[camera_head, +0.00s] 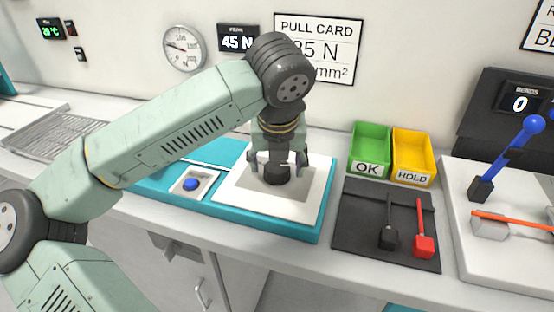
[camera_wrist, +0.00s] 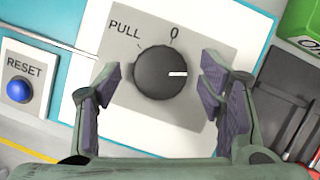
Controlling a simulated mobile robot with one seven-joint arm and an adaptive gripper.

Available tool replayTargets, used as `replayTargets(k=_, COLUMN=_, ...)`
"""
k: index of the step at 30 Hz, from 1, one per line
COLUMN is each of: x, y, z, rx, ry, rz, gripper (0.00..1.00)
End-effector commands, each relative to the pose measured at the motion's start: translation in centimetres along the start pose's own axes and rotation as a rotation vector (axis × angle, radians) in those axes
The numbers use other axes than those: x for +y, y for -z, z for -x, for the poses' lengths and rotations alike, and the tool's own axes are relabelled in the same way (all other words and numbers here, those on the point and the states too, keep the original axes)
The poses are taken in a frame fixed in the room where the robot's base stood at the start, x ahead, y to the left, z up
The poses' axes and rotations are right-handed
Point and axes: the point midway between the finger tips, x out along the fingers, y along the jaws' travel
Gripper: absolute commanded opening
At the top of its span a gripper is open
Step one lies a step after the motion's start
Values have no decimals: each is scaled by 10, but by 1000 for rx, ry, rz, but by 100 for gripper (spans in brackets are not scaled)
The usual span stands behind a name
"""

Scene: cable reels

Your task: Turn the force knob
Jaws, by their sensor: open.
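The force knob (camera_wrist: 158,74) is a round dark dial on a grey plate (camera_wrist: 204,30) marked PULL and 0. In the wrist view its white pointer line faces right, away from both marks. In the head view the knob (camera_head: 277,175) sits below my gripper, on the white panel of the teal station (camera_head: 290,229). My gripper (camera_wrist: 162,82) is open, with one finger on the left of the knob and one on the right. Gaps show between the fingers and the knob in the wrist view. The head view also shows my gripper (camera_head: 277,166) above the plate.
A blue RESET button (camera_head: 190,184) is left of the panel. A green OK bin (camera_head: 370,142) and a yellow HOLD bin (camera_head: 413,148) stand right, behind a dark mat (camera_head: 360,224) with black and red tools. A display (camera_head: 238,38) reads 45 N; the pull card shows 25 N.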

Motion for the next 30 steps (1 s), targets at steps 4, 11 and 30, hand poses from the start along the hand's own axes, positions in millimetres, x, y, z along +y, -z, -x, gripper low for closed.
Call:
replayTargets(k=4, x=0, y=0, z=-3, rx=-1, ry=0, rz=-1, gripper=63)
replayTargets(k=11, x=0, y=0, z=-3, rx=-1, ry=0, rz=-1, gripper=59)
replayTargets(k=30, x=0, y=0, z=-3, rx=-1, ry=0, rz=-1, gripper=16)
